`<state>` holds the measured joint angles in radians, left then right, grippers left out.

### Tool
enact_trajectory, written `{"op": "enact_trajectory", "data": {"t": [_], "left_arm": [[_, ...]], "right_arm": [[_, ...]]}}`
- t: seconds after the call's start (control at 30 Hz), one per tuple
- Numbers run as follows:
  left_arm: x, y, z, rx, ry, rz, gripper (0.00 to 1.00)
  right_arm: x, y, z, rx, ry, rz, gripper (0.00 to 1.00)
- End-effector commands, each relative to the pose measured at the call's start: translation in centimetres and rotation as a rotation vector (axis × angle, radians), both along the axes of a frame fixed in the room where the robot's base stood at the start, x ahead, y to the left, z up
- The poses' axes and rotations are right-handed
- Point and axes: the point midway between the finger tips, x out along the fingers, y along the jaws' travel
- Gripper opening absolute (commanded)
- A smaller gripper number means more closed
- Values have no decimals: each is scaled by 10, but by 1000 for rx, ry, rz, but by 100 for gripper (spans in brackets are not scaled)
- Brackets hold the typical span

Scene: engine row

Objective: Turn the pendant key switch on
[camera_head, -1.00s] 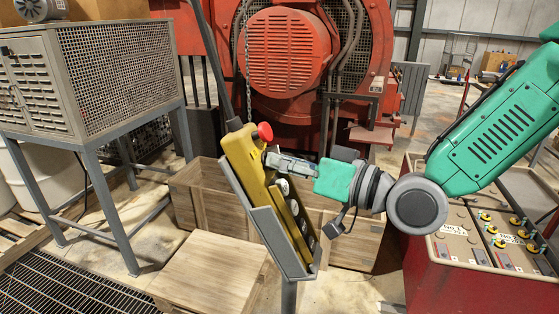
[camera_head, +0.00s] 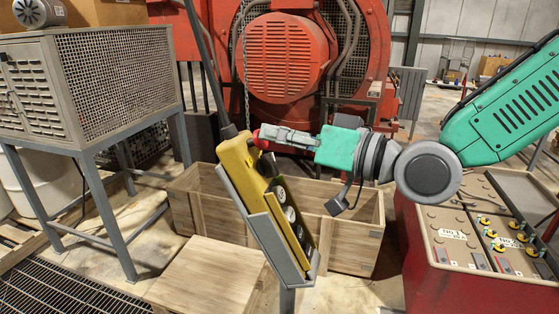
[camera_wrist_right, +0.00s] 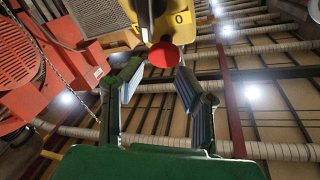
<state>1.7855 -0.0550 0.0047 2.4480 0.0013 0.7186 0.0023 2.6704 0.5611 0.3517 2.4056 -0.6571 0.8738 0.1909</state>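The yellow pendant (camera_head: 238,162) leans in a grey holder on a post in the middle of the head view. It has a red mushroom knob (camera_head: 257,139) near its top and several round dark controls down its face. I cannot clearly tell which one is the key switch. My right gripper (camera_head: 266,135) is at the pendant's top, at the red knob. In the right wrist view its two fingers (camera_wrist_right: 160,76) are apart, with the red knob (camera_wrist_right: 164,54) between and just beyond their tips. The yellow face (camera_wrist_right: 208,50) carries a "0" mark. My left gripper is out of view.
A wooden crate (camera_head: 350,240) stands behind the pendant, and a wooden box (camera_head: 208,272) is in front of it. A mesh cabinet (camera_head: 120,82) stands left. A large red machine (camera_head: 285,55) fills the back.

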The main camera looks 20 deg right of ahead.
Motion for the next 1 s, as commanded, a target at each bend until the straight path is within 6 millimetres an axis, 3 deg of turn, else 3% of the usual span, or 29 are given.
{"op": "enact_trajectory", "data": {"t": [0.1, 0.27, 0.7, 0.87, 1.0], "left_arm": [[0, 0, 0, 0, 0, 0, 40], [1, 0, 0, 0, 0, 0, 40], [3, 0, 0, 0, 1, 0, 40], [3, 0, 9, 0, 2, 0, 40], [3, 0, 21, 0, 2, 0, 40]], "right_arm": [[1, -1, 22, 2, -3, -2, 29], [2, -1, 38, 1, 0, 0, 29], [1, -3, 42, -3, 6, -2, 29], [0, -24, 44, -51, 27, -6, 29], [-8, -53, 39, -135, 66, 15, 29]]}}
